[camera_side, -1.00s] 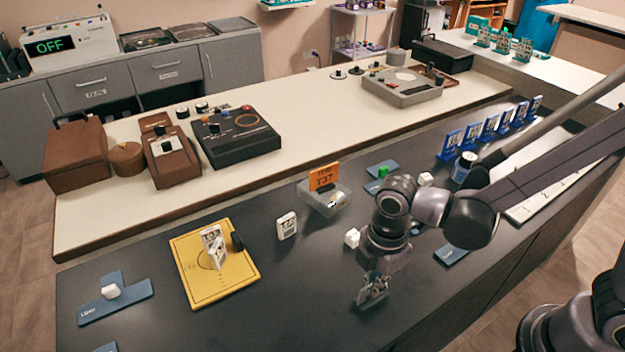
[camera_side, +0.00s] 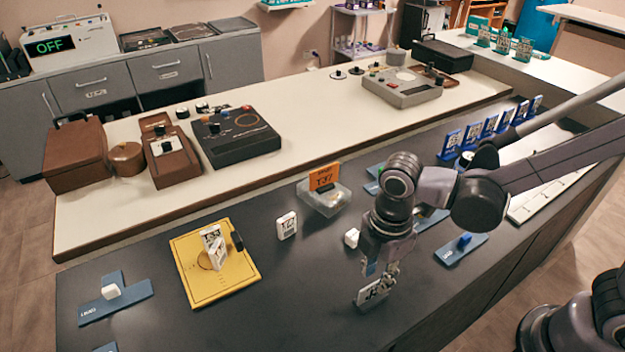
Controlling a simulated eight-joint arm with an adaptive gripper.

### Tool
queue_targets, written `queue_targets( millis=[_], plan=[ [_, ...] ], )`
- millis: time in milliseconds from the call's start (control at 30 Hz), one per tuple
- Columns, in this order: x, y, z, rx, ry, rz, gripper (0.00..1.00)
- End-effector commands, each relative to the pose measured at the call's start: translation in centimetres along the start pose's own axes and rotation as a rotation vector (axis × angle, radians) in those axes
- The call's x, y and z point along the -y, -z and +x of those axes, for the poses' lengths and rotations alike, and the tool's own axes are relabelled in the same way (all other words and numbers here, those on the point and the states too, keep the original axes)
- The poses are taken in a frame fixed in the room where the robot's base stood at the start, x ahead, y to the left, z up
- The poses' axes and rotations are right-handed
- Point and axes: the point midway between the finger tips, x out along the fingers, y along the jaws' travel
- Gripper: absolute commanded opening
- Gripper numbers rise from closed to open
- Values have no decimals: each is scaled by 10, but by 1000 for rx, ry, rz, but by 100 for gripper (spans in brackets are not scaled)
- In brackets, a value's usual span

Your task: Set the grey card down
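The grey card (camera_side: 372,294), pale with dark markings, stands on edge on the dark table at the front, slightly tilted in the picture. My gripper (camera_side: 380,270) is just above the card, pointing down. Its two fingers look apart, with the card's top edge close to the fingertips. I cannot make out whether a fingertip still touches it.
A small white block (camera_side: 351,238) lies left of my gripper. Further left are a white card (camera_side: 286,226), a clear tray (camera_side: 335,203) with an orange card, and a yellow board (camera_side: 195,285) bearing cards.

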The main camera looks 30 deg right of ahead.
Motion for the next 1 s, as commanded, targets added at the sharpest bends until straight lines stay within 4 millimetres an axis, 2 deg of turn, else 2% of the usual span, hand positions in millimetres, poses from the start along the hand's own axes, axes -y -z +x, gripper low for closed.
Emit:
queue_targets(
  millis=[500, 767, 867, 1000],
  plan=[
    [0, 0, -68, 0, 0, 0, 28],
    [0, -1, -85, -1, -2, 6, 28],
    [-2, -9, -88, -14, -24, 73, 28],
    [-9, -41, -94, -72, -111, 340, 28]
  ],
)
